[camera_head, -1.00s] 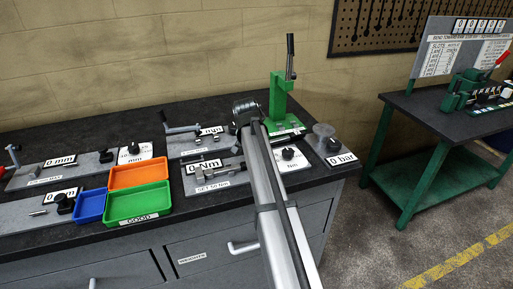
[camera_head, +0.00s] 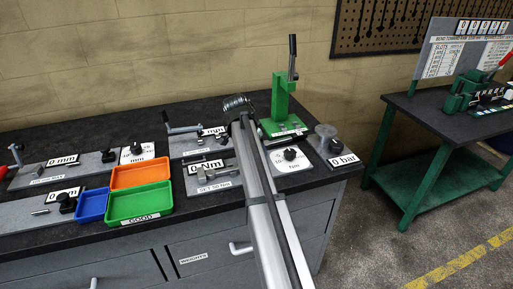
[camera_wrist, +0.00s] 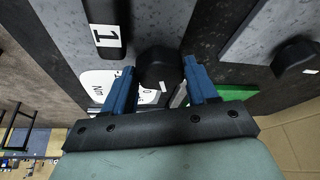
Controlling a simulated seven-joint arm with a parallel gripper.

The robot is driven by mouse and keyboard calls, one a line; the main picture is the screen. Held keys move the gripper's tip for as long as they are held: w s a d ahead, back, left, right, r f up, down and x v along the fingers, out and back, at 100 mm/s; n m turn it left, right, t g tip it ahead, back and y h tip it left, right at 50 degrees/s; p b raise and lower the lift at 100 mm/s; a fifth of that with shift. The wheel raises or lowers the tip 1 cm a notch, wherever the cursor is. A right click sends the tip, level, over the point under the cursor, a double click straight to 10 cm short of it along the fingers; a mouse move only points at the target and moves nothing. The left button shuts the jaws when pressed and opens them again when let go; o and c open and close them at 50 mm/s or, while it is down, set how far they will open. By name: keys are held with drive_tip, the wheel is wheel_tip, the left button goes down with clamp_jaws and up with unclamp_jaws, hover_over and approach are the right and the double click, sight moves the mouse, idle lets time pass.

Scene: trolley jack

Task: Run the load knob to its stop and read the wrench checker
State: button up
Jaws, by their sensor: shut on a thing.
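My gripper (camera_wrist: 159,66) has its two blue fingers on either side of a black round knob (camera_wrist: 157,72) in the wrist view, shut on it. The knob has a small white mark. A white plate marked Nm (camera_wrist: 98,88) lies beside it, partly behind a finger. The wrench checker (camera_head: 222,181) lies left of my arm on a grey plate, with a display (camera_head: 206,167) that reads 0 Nm.
A white Nm plate with a black knob (camera_head: 290,153) stands right of my arm. A green press (camera_head: 282,105) is behind. Orange (camera_head: 140,173), green (camera_head: 138,204) and blue (camera_head: 91,205) trays lie left. A 0 bar gauge (camera_head: 342,160) is at the bench's right end.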

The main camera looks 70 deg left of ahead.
idle(0.3)
drive_tip(key=o, duration=1.1)
drive_tip(key=shift+c, duration=0.2)
drive_tip(key=shift+r, duration=0.15)
drive_tip(key=v, duration=1.3)
drive_tip(key=shift+r, duration=0.25)
drive_tip(key=shift+d, duration=0.1)
